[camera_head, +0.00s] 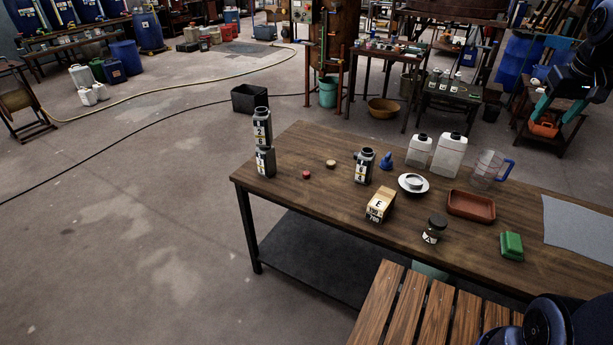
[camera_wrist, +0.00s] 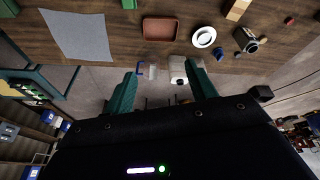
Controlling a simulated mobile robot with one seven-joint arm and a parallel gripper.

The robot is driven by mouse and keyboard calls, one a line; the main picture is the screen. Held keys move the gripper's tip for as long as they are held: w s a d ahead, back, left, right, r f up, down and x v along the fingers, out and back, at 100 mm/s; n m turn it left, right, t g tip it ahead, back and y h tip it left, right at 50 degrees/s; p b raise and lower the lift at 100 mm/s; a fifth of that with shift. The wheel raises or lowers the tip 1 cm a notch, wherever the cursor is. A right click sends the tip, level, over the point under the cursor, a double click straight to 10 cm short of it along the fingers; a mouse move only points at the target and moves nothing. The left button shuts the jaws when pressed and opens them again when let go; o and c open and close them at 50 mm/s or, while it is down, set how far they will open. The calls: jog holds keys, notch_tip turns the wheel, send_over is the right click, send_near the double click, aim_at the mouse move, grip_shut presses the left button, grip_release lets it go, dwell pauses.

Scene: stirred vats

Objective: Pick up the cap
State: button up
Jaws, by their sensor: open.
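A small red cap (camera_head: 306,174) lies on the wooden table (camera_head: 285,150) toward its left end. A tan round cap (camera_head: 331,163) lies just right of it. I cannot tell which one the task means. A red round piece (camera_wrist: 289,20) also shows at the upper right of the wrist view. My gripper (camera_head: 558,112) is at the upper right of the head view, far from both caps. Its teal fingers are apart in the wrist view (camera_wrist: 160,76), with nothing held between them.
Dark labelled bottles (camera_head: 262,130) stand stacked beside the caps, and another dark bottle (camera_head: 364,166) stands to the right.

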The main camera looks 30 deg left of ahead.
jog(key=w+a+f+n+g, duration=0.1)
jog(key=w+a+n, duration=0.1)
jog(key=w+a, duration=0.55)
jog(key=w+a+f+n, duration=0.15)
jog(key=w+a, duration=0.35)
jog(key=a, duration=0.5)
jog(key=w+a+f+n+g, duration=0.1)
jog(key=w+a+f+n, duration=0.2)
jog(key=a, duration=0.6)
jog(key=w+a+f+n, duration=0.1)
jog(key=w+a+f, duration=0.1)
jog(key=a+f, duration=0.5)
jog(key=n+g, duration=0.2)
jog(key=n, duration=0.3)
send_over(307, 173)
notch_tip(307, 173, down, 25)
jog(key=shift+h, duration=0.3)
jog(key=shift+w+a+f, duration=0.1)
jog(key=shift+f, duration=5.05)
jog(key=c, duration=1.1)
